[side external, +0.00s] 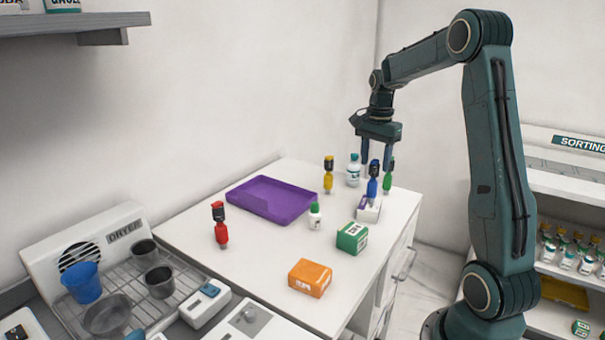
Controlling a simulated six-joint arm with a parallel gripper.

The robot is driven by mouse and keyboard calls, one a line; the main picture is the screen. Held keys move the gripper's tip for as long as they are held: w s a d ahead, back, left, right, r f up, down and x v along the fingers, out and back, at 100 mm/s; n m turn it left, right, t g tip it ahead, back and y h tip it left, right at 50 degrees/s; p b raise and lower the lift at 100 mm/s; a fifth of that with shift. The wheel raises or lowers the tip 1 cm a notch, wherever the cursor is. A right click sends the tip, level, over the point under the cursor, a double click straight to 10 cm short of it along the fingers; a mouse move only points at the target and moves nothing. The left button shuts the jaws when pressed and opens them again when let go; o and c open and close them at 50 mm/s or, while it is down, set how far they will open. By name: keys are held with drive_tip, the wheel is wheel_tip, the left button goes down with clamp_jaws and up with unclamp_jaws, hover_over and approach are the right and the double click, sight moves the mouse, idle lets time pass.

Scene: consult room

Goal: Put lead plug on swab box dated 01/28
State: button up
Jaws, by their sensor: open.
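A blue lead plug (373,187) with a dark top stands upright, apparently on a small white-and-purple box (369,211). My gripper (377,164) is open above that box, its fingers around or just beside the plug's top; depth is hard to judge. A green plug (388,179) stands just behind, to the right. A yellow plug (328,178) and a red plug (220,229) stand upright on the white counter (270,250). A green-and-white box (352,238) and an orange box (310,278) lie nearer the front. No date on any box is legible.
A purple tray (272,200) lies at the counter's back left. A white bottle (353,170) and a small green-capped bottle (315,216) stand near the plugs. A dryer rack (125,290) with cups is at left. The counter between red plug and orange box is clear.

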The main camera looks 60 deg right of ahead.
wheel_tip(320, 180, up, 10)
drive_tip(key=shift+f, duration=0.15)
idle(0.3)
idle(0.4)
drive_tip(key=s+a+r+n+t+h, duration=0.1)
drive_tip(key=s+a+r+n+t, duration=0.15)
drive_tip(key=a+n, duration=1.15)
drive_tip(key=s+a+f+n+t, duration=0.1)
drive_tip(key=s+a+f+n, duration=0.1)
drive_tip(key=s+a, duration=0.4)
drive_tip(key=s+a+f+n+t+y, duration=0.1)
drive_tip(key=s+a+f+n+t, duration=0.1)
drive_tip(key=s+a, duration=0.4)
drive_tip(key=a+f+n, duration=0.1)
drive_tip(key=a, duration=0.4)
drive_tip(key=shift+f+n, duration=0.35)
drive_tip(key=shift+n, duration=0.05)
